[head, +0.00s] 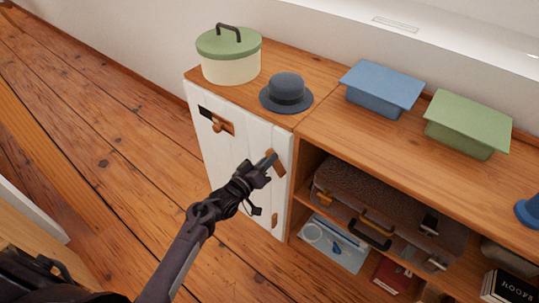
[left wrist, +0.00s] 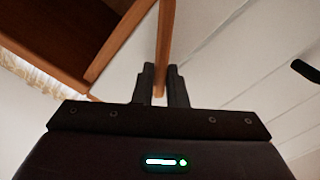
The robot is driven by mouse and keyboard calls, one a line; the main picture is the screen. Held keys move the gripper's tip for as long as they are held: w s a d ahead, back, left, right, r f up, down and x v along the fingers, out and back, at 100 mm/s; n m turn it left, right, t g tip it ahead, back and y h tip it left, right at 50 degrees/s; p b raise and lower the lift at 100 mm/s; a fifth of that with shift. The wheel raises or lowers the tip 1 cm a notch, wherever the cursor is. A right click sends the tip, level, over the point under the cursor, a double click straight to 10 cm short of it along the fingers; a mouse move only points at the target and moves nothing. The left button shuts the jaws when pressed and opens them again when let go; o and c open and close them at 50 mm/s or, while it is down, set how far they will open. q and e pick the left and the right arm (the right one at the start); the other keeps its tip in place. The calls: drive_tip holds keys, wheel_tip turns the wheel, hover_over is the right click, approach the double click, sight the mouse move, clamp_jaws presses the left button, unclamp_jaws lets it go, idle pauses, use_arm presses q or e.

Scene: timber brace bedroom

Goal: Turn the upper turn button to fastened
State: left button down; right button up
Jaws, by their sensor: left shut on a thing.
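The upper turn button (head: 278,168) is a small brown wooden bar near the right edge of the white plank door (head: 222,150). It sits tilted in the head view. My left gripper (head: 268,162) reaches it from the lower left and is shut on it, hiding part of it. In the left wrist view the button (left wrist: 165,45) runs as a wooden strip down between the two fingertips (left wrist: 160,85). A lower turn button (head: 275,220) sits further down the same door edge. My right gripper is not in view.
A wooden latch (head: 217,124) is on the door's upper left. The cabinet top holds a green-lidded round box (head: 231,66), a grey hat (head: 286,92), and blue (head: 381,88) and green (head: 467,122) lidded boxes. A suitcase (head: 385,210) lies on the open shelf right of the door.

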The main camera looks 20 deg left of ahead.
use_arm(q)
drive_tip(key=shift+w+a+f+n+p, duration=0.25)
drive_tip(key=shift+n+p, duration=0.45)
drive_tip(key=shift+n, duration=1)
drive_tip(key=shift+s+a+f+n+p, duration=0.1)
drive_tip(key=shift+f+n+p, duration=0.4)
drive_tip(key=shift+n, duration=1.2)
drive_tip(key=shift+w+a+f+n+p, duration=0.1)
drive_tip(key=shift+n+p, duration=0.75)
drive_tip(key=shift+n, duration=0.85)
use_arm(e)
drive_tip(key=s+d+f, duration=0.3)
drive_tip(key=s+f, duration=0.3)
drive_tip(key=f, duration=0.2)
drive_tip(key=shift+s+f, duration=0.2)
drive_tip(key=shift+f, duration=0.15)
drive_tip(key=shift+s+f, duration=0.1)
use_arm(q)
drive_tip(key=c, duration=1.5)
unclamp_jaws()
drive_tip(key=shift+f, duration=0.1)
drive_tip(key=shift+o, duration=0.2)
drive_tip(key=shift+s, duration=0.1)
